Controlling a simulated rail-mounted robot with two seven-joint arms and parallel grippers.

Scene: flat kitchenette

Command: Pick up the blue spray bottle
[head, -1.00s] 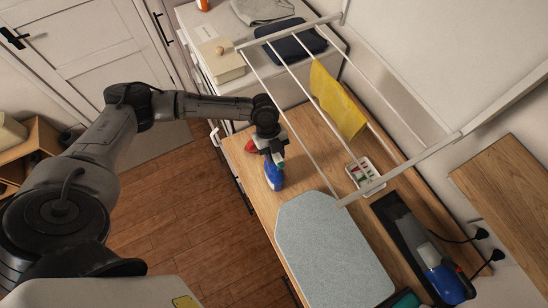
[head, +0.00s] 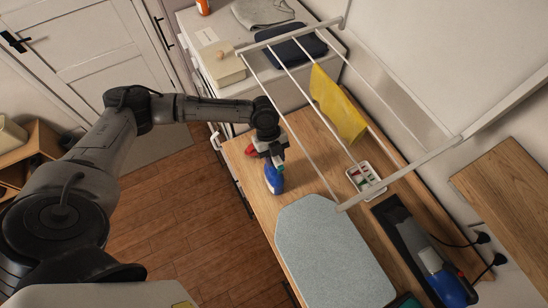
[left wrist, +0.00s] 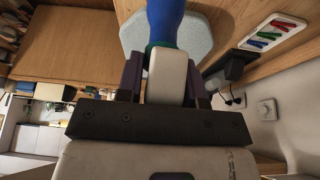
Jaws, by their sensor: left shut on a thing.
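The blue spray bottle (head: 273,181) is upright or nearly so at the left edge of the wooden counter, its red trigger nozzle (head: 251,151) pointing left. My left gripper (head: 270,152) is above the bottle and shut on its top part. In the left wrist view, the white spray head (left wrist: 168,76) is between the two dark fingers of the left gripper (left wrist: 163,78), with the green collar and blue body (left wrist: 165,24) beyond. I cannot tell whether the bottle's base touches the counter. My right gripper is not in view.
A grey ironing board (head: 330,250) lies just in front of the bottle. White drying-rack bars (head: 290,148) run close to its right, with a yellow cloth (head: 335,105) hanging there. A tray of coloured pegs (head: 365,180) and a blue-grey appliance (head: 438,275) are farther right.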

